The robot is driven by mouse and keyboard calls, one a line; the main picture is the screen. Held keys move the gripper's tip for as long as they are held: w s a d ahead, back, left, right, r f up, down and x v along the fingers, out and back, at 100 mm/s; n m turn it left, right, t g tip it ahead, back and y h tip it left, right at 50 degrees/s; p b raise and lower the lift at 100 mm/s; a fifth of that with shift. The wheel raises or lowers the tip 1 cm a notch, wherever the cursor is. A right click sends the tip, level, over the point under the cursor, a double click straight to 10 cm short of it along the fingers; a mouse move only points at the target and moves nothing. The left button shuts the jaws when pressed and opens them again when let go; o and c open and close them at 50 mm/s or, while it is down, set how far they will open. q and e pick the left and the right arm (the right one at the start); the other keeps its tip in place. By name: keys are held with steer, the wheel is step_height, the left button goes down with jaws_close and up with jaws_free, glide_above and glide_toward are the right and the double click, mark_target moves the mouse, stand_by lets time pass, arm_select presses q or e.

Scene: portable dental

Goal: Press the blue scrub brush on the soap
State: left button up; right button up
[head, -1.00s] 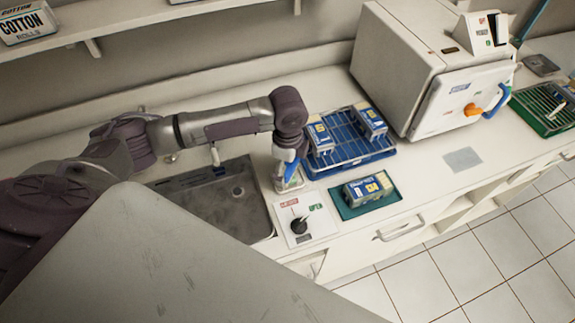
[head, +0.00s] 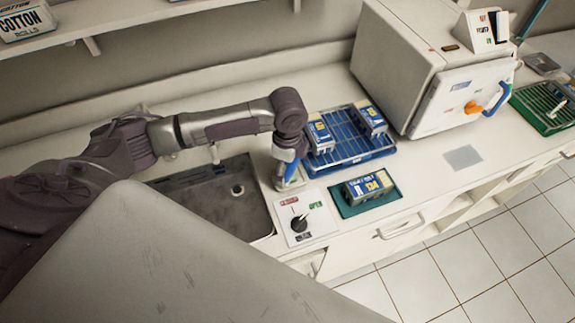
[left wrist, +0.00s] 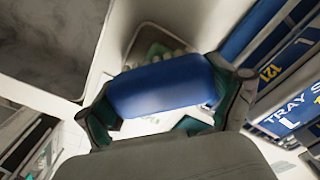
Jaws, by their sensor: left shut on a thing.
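My left gripper (left wrist: 166,100) is shut on the blue scrub brush (left wrist: 160,86), which lies crosswise between its two fingers in the left wrist view. In the head view the gripper (head: 287,165) points down, with the blue brush (head: 291,168) low over a small pale dish (head: 290,184) between the sink and the blue rack. The dish (left wrist: 150,42) shows behind the brush in the left wrist view, with pale rounded shapes in it. The brush hides most of the soap area, so I cannot tell whether brush and soap touch. My right gripper is not in view.
The sink (head: 225,205) is left of the dish. The blue rack (head: 350,150) with boxes is close at its right. A dial panel (head: 304,218) and a green tray (head: 350,207) with a box are in front. A white steriliser (head: 400,60) stands behind right.

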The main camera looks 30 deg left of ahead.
arm_select(q)
steer(key=shift+s+f+p, duration=0.1)
steer(key=shift+f+p, duration=0.05)
steer(key=shift+p, duration=0.25)
stand_by(1.6)
step_height(320, 180, up, 7)
steer(key=p, duration=0.8)
stand_by(0.5)
steer(key=shift+d+n+b, duration=0.25)
steer(key=shift+n+b, duration=0.25)
steer(key=s+d+r+n+b, duration=0.3)
steer(key=s+n+b, duration=0.5)
steer(key=n+b, duration=0.5)
steer(key=r+n, duration=0.1)
steer(key=n, duration=0.2)
steer(key=shift+s+r, duration=0.2)
steer(key=shift+s, duration=0.1)
